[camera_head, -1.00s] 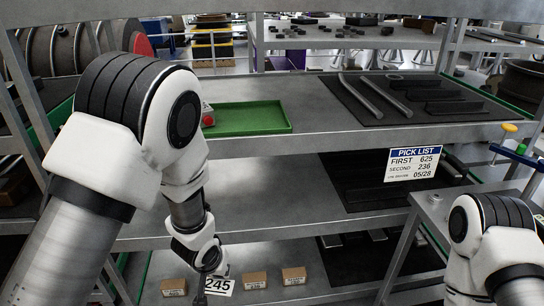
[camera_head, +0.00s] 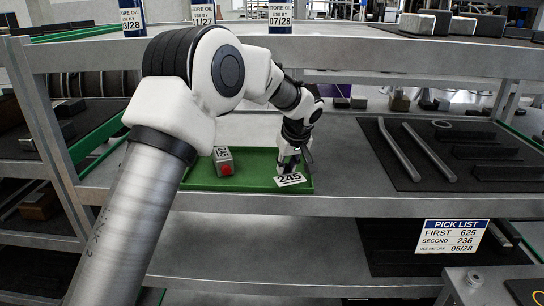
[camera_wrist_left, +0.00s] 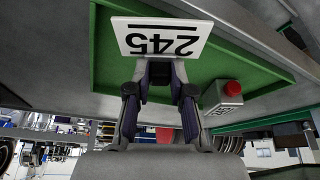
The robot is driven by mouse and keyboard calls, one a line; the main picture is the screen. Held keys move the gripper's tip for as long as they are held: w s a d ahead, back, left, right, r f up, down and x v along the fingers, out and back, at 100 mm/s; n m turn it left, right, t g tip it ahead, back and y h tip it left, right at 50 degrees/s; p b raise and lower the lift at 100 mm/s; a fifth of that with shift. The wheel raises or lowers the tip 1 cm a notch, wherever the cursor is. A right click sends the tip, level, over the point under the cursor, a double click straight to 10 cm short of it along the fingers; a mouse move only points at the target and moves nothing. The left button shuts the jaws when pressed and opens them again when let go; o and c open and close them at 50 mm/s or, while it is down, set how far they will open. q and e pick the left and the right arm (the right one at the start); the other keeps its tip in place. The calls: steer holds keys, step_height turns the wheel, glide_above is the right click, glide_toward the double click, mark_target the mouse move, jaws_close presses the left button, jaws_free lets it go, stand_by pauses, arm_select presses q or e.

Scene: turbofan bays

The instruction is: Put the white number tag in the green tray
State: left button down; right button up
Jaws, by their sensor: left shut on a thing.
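The white number tag (camera_head: 290,179) reads 245. My left gripper (camera_head: 289,160) is shut on it and holds it over the right front part of the green tray (camera_head: 252,168). In the left wrist view the tag (camera_wrist_left: 162,38) shows upside down, pinched at one edge by the left fingertips (camera_wrist_left: 160,78), with the green tray (camera_wrist_left: 112,72) behind it. I cannot tell whether the tag touches the tray floor. My right gripper is not in view.
A grey block with a red end (camera_head: 224,161) lies in the left part of the tray; it also shows in the left wrist view (camera_wrist_left: 229,96). A dark mat (camera_head: 460,150) with bars lies right of the tray. An upper shelf edge (camera_head: 400,58) runs above.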

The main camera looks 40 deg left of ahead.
arm_select(q)
steer(key=p, duration=0.4)
glide_above(275, 168)
steer(key=d, duration=0.1)
steer(key=shift+s+d+f, duration=0.2)
steer(key=shift+s+f, duration=0.25)
steer(key=shift+f, duration=0.05)
steer(key=shift+f+p, duration=0.3)
steer(key=shift+p, duration=0.1)
step_height(275, 168, down, 2)
steer(key=shift+s+f+p, duration=0.1)
steer(key=shift+f+p, duration=0.1)
steer(key=shift+p, duration=0.5)
steer(key=shift+f, duration=0.4)
steer(key=c, duration=1)
jaws_free()
